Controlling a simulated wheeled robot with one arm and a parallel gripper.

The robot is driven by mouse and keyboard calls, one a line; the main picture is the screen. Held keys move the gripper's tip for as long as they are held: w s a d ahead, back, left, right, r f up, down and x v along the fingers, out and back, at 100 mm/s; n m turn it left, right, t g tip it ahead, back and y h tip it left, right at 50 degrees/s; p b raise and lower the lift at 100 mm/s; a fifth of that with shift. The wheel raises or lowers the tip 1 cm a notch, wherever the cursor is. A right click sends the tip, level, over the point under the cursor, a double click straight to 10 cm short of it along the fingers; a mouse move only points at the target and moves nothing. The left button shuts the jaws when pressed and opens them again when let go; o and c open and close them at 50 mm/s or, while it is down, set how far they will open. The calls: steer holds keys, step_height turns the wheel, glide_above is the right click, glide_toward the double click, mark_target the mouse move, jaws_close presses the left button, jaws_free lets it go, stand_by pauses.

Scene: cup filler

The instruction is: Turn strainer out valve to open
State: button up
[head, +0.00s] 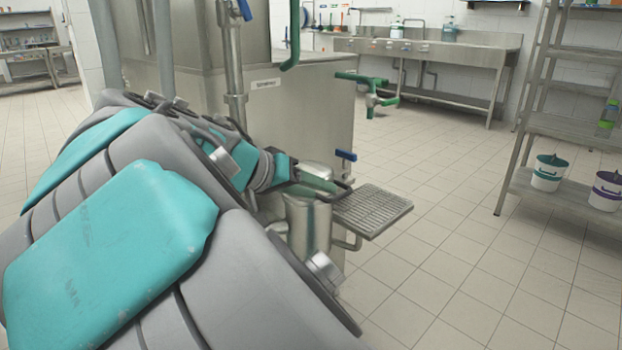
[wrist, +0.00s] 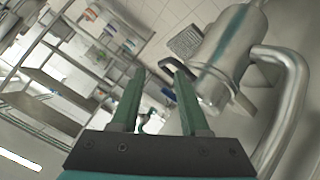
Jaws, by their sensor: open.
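A metal cylinder (head: 308,222), which looks like the strainer, stands at the side of the steel machine. It fills the upper right of the wrist view (wrist: 232,45), with a bent pipe (wrist: 292,85) beside it. A small blue valve handle (head: 345,155) sticks out from the machine just above and behind it. I cannot tell which handle is the strainer out valve. My gripper (head: 335,188) is at the top of the cylinder in the head view. In the wrist view its green fingers (wrist: 158,78) are apart, with nothing seen gripped between them. My arm hides part of the machine.
A grated drip tray (head: 372,210) juts out right of the cylinder. A green-handled tap (head: 370,90) hangs above it. A shelf rack (head: 560,120) with buckets stands at the right. The tiled floor between is clear.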

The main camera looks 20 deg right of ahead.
steer(key=shift+c, duration=0.2)
